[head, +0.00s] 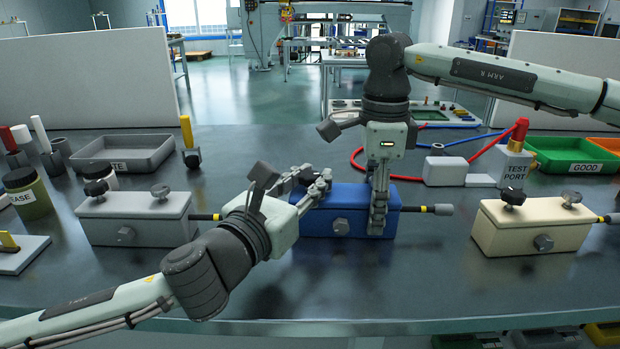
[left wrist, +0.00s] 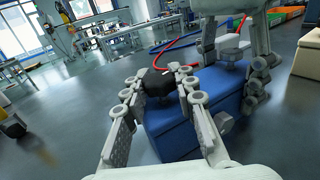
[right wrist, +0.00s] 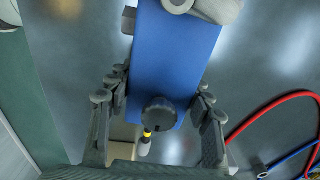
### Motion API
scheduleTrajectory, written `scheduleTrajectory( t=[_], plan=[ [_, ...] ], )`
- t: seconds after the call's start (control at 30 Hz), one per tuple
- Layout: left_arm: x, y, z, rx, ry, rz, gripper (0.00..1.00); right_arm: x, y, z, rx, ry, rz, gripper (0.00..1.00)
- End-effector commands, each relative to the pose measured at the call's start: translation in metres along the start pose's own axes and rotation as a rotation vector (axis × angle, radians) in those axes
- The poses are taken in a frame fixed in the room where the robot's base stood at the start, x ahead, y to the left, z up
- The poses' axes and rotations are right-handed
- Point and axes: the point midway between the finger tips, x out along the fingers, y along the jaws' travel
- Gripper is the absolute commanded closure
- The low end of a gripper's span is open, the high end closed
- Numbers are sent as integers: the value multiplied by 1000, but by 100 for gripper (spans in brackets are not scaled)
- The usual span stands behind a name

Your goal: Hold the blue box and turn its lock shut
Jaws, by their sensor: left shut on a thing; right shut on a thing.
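The blue box (head: 312,224) stands on the table in the middle of the head view, a grey knob (head: 341,227) on its front. My left gripper (head: 322,180) reaches in from the left to the box top. In the left wrist view its fingers are shut around a black knob (left wrist: 158,83) on the box (left wrist: 170,140). My right gripper (head: 380,222) points down with its fingers shut on the box across its sides, right of the left gripper. In the right wrist view the box (right wrist: 175,60) lies between the fingers, with another dark knob (right wrist: 160,114) on top. The lock's turn angle is unclear.
A grey box (head: 135,222) stands left and a cream box (head: 530,230) right. A stub with a yellow band (head: 430,209) juts from the blue box's right side. Red and blue hoses (head: 400,178) run behind to the test port (head: 513,165). The table in front is clear.

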Motion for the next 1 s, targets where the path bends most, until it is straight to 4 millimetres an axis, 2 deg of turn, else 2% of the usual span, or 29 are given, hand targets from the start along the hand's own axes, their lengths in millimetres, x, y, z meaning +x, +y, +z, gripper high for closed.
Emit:
scheduleTrajectory(
  t=[0.4,0.93,0.97,1.0],
  plan=[
    [0,1,0,1,1,-199,100,0,1,0,-3,1,1,96],
    [0,0,0,-2,1,-228,100,0,0,0,-2,1,1,96],
    [0,0,0,-2,1,-228,73,0,0,0,-2,1,1,96],
    [0,0,0,-2,1,-228,68,0,0,0,-2,1,1,96]
  ],
)
